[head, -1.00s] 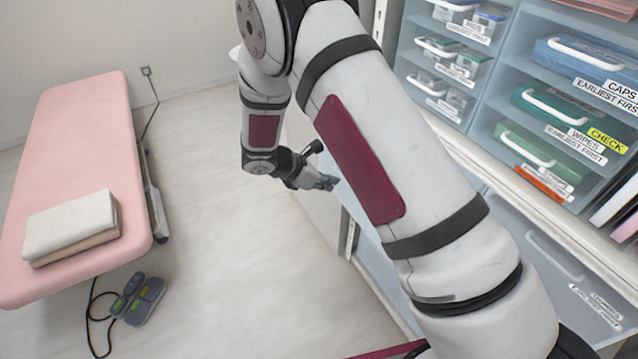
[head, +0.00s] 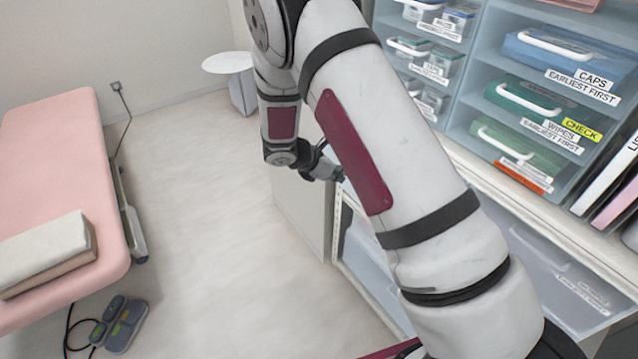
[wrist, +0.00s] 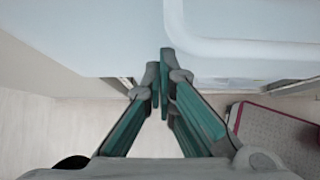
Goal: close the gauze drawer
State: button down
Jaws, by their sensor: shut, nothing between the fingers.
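In the head view my gripper (head: 338,174) is low beside the cabinet's left part, partly behind my upper arm. In the wrist view its teal fingers (wrist: 160,68) are shut and empty. They are close to a pale, smooth drawer-like front (wrist: 110,35), with a raised rounded rim (wrist: 178,30) at upper right; I cannot tell whether they touch it. In the head view a pale lower front (head: 368,262) shows below the gripper, partly covered by my arm. No readable gauze label is in view, so I cannot tell which drawer is the gauze one or how far it stands open.
Labelled drawers, including caps (head: 570,55) and wipes (head: 525,103), stand above the counter at right. A clear lower drawer (head: 540,250) is under it. A pink treatment bed (head: 50,150) is at left, a round white table (head: 228,62) behind.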

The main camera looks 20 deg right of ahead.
jog(key=w+d, duration=0.1)
jog(key=d, duration=0.3)
jog(key=w+d+b, duration=0.1)
jog(key=d, duration=0.3)
jog(key=w+d+b, duration=0.1)
jog(key=w+d, duration=0.1)
jog(key=d, duration=0.2)
jog(key=shift+d, duration=0.15)
jog(key=shift+w+d+b, duration=0.25)
jog(key=shift+d+b, duration=0.15)
jog(key=shift+d, duration=0.4)
jog(key=shift+d+r, duration=0.1)
jog(key=a, duration=0.2)
jog(key=s+a, duration=0.1)
jog(key=a, duration=0.1)
jog(key=shift+s+a+r, duration=0.1)
jog(key=shift+s+a, duration=0.05)
jog(key=shift+a, duration=0.25)
jog(key=v, duration=0.9)
jog(key=shift+r, duration=0.2)
